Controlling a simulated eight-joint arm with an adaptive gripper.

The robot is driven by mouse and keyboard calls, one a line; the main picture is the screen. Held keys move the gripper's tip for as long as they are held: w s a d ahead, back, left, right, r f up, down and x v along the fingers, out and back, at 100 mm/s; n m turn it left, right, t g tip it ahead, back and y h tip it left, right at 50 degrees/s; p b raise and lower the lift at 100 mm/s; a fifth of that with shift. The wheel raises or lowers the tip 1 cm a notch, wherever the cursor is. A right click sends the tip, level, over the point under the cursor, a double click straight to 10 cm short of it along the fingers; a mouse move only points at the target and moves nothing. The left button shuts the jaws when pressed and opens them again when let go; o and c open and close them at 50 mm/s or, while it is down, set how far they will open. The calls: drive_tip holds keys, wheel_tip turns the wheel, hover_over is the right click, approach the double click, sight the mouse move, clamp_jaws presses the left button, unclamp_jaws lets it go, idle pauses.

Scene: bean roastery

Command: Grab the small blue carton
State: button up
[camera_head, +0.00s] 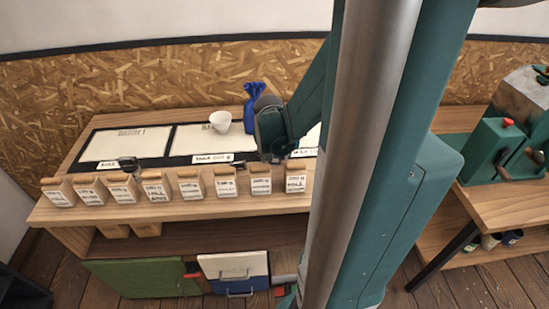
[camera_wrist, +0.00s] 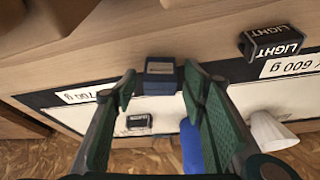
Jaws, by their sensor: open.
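The small blue carton (camera_wrist: 160,80) sits on the wooden table edge beside the white panels, in the upper middle of the wrist view. It has a blue front and a paler grey top or label. My gripper (camera_wrist: 159,88) is open, with one green-padded finger on each side of the carton. The fingertips look very near its sides; I cannot tell whether they touch. In the head view my gripper (camera_head: 276,152) is over the right part of the table, and the carton is hidden there.
A blue bag (camera_head: 254,103) and a white cup (camera_head: 220,122) stand behind my gripper. A dark block marked LIGHT (camera_wrist: 272,42) lies aside. A small dark block (camera_wrist: 138,121) lies on a panel. Several labelled wooden bins (camera_head: 190,187) line the table's front.

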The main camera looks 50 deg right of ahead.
drive_tip(key=shift+c, duration=0.4)
drive_tip(key=c, duration=0.8)
drive_tip(key=shift+c, duration=0.2)
drive_tip(key=shift+r+p, duration=1.45)
drive_tip(key=shift+r, duration=3.55)
